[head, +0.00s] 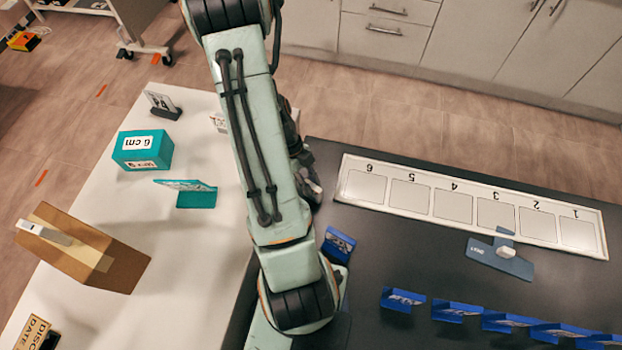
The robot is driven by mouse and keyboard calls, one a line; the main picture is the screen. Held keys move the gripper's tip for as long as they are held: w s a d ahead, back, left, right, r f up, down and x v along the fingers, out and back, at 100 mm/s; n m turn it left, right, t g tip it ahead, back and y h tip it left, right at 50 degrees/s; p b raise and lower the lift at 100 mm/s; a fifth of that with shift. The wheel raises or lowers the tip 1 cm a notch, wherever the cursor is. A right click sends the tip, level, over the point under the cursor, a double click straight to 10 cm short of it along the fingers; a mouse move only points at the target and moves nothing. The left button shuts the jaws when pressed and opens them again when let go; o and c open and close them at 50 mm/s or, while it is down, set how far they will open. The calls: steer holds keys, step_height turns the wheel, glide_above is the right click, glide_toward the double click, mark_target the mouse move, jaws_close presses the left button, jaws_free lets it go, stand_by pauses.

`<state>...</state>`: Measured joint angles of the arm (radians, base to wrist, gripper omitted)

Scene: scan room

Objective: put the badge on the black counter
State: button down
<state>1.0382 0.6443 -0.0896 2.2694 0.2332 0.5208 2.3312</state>
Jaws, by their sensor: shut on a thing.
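The black counter (420,245) fills the right side of the head view. My gripper (312,187) shows only in part beside my arm, low near the counter's back left corner. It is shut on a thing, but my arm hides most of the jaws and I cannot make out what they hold. I cannot pick out the badge for certain.
A white numbered strip (424,205), a slate-blue plate (490,262) with a white piece and several blue stands (402,299) occupy the black counter. The white counter (190,290) bears a teal box (142,150), a teal holder (197,199) and a cardboard box (110,262).

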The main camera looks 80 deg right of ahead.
steer(key=shift+f, duration=0.2)
steer(key=c, duration=1.1)
jaws_free()
steer(key=shift+r, duration=0.1)
